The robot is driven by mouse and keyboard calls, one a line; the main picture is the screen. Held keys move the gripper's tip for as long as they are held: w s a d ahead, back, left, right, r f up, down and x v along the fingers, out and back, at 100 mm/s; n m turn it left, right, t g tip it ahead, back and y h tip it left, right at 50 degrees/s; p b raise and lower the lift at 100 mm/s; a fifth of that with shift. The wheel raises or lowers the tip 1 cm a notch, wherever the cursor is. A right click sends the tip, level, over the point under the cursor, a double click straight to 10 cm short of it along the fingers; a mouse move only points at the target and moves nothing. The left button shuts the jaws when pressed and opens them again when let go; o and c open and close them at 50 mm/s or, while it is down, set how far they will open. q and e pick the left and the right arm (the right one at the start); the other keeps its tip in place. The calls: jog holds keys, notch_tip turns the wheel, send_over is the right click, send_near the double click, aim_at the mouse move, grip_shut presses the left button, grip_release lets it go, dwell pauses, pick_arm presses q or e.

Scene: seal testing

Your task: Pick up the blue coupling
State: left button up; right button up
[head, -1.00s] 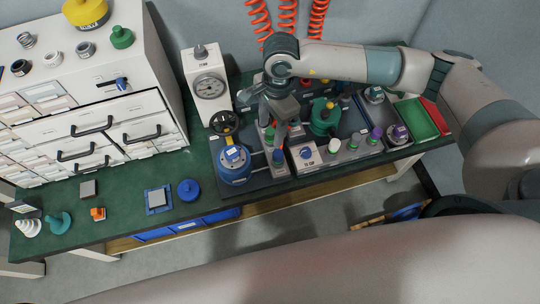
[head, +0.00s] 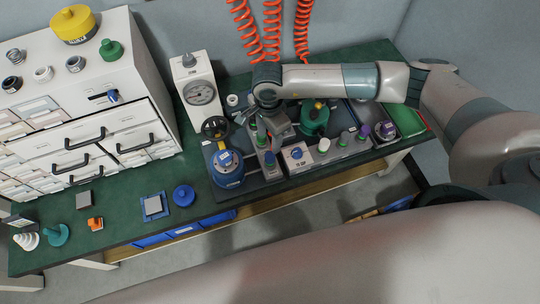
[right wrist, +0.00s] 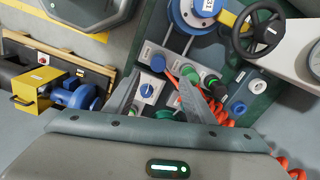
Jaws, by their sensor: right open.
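A small upright coupling with a blue top (head: 270,159) stands in the fixture row, between the round blue vessel and the box with a blue knob. In the right wrist view, a blue-topped piece (right wrist: 145,54) appears to be the same coupling, beyond the fingers. Green-topped couplings (head: 260,134) stand just behind it. My right gripper (head: 268,128) is over this row, pointing down. In the right wrist view, its two fingers (right wrist: 160,98) are apart with nothing clearly held between them. Its height above the couplings is hard to judge. My left gripper is not in view.
The blue vessel (head: 228,170), handwheel (head: 215,127) and gauge stand (head: 195,80) crowd the left side. The knob box (head: 297,157) and a green valve body (head: 314,118) stand to the right. A loose blue round part (head: 183,195) lies on the green bench (head: 120,215).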

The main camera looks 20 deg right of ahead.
jog(key=p, duration=0.2)
send_over(270, 155)
notch_tip(270, 155, down, 5)
jog(key=shift+w+a+f, duration=0.1)
jog(key=shift+w, duration=0.05)
jog(key=shift+f, duration=0.35)
jog(key=shift+f+p, duration=0.4)
jog(key=shift+f, duration=0.05)
jog(key=f, duration=0.1)
jog(key=f+p, duration=0.1)
jog(key=f, duration=0.1)
jog(key=shift+s+p, duration=0.2)
jog(key=shift+p, duration=0.1)
jog(key=shift+f, duration=0.7)
jog(key=c, duration=1.2)
